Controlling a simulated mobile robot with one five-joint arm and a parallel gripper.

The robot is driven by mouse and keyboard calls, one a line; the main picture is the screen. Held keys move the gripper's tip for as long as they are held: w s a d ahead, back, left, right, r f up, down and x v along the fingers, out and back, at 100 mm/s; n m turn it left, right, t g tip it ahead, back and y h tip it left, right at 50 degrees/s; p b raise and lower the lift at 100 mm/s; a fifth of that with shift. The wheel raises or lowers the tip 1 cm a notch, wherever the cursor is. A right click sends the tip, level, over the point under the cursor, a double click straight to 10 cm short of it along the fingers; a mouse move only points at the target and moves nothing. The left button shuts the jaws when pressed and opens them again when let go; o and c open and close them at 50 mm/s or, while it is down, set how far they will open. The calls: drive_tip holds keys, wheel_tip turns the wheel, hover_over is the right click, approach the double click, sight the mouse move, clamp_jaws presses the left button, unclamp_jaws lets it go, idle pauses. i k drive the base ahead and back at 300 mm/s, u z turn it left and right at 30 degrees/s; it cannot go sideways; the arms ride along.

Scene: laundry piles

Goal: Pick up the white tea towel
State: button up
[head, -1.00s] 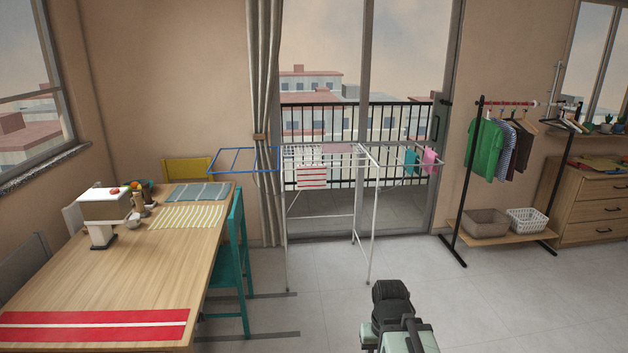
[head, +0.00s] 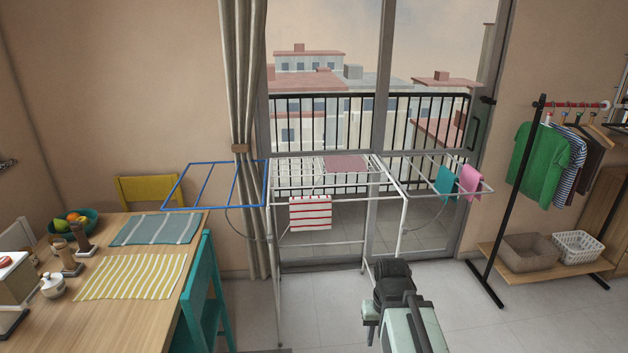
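Part of my arm rises at the bottom, right of centre, well in front of the rack and apart from the cloth. I cannot make out my gripper's fingers in the head view.
A dusky pink cloth (head: 345,163) lies on the rack top; teal (head: 444,182) and pink (head: 470,181) pieces hang at its right wing. A wooden table (head: 140,325) and teal chair (head: 203,300) stand left, a clothes rail (head: 510,200) right. Floor (head: 530,325) is clear at right.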

sight(307, 213)
drive_tip(key=i, duration=1.7)
drive_tip(key=u, duration=2)
